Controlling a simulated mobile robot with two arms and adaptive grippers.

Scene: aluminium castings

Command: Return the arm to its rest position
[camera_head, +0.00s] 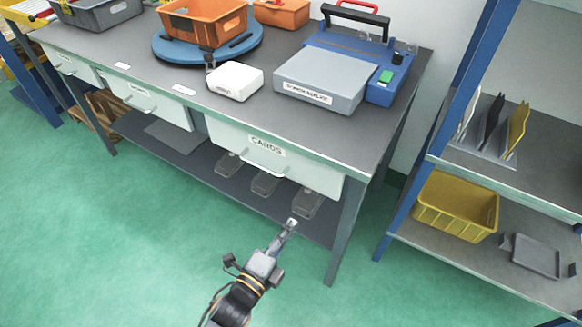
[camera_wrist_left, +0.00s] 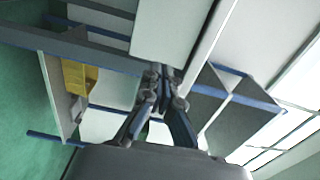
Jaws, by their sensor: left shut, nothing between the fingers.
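My left gripper (camera_head: 291,224) reaches up from the bottom of the head view, in front of the workbench and below the drawer marked CARDS (camera_head: 264,150). Its fingers are together with nothing between them. In the left wrist view the same gripper (camera_wrist_left: 163,72) shows its two fingertips meeting, with a pale panel and shelving behind. My right gripper does not show in either view.
The workbench (camera_head: 385,128) carries a grey-topped blue sealer (camera_head: 325,75), a white box (camera_head: 235,82) and an orange bin (camera_head: 203,25) on a blue turntable (camera_head: 165,45). A blue-post shelf with a yellow bin (camera_head: 455,205) stands right. Green floor (camera_head: 90,230) is clear at left.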

